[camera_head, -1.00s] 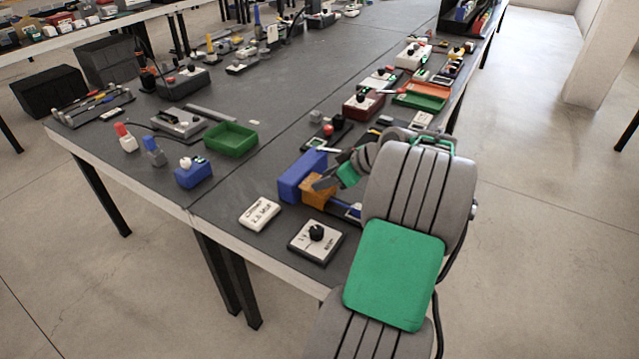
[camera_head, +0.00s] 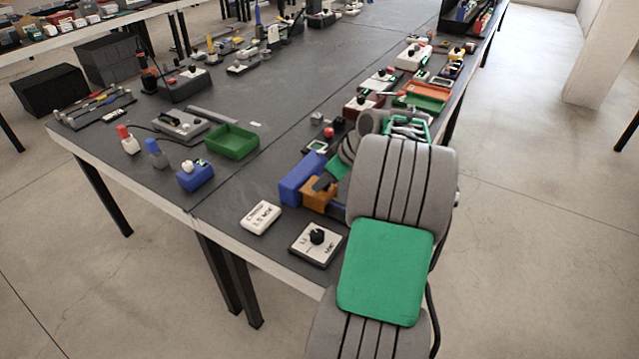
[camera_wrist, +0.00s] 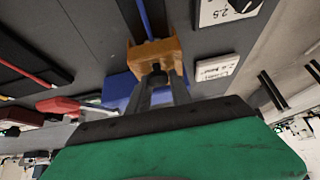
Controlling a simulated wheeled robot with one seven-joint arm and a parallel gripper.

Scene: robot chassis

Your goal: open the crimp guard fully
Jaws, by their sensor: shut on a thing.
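The crimp guard appears to be the orange block (camera_head: 319,195) beside a blue block (camera_head: 301,178) near the front of the bench. In the wrist view the orange guard (camera_wrist: 155,54) is just past my fingertips, with the blue block (camera_wrist: 118,90) partly behind my fingers. My gripper (camera_head: 324,184) reaches in from the right. In the wrist view my gripper (camera_wrist: 158,78) is shut on a small dark part at the orange guard's near side. That part is mostly hidden between the fingers. My arm hides the right side of the guard in the head view.
A white labelled box (camera_head: 261,217) and a box with a black knob (camera_head: 317,244) stand in front, near the bench edge. A green tray (camera_head: 232,141) lies to the left. A red-topped button (camera_head: 328,132) and other devices stand behind. Bare bench lies left of the blue block.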

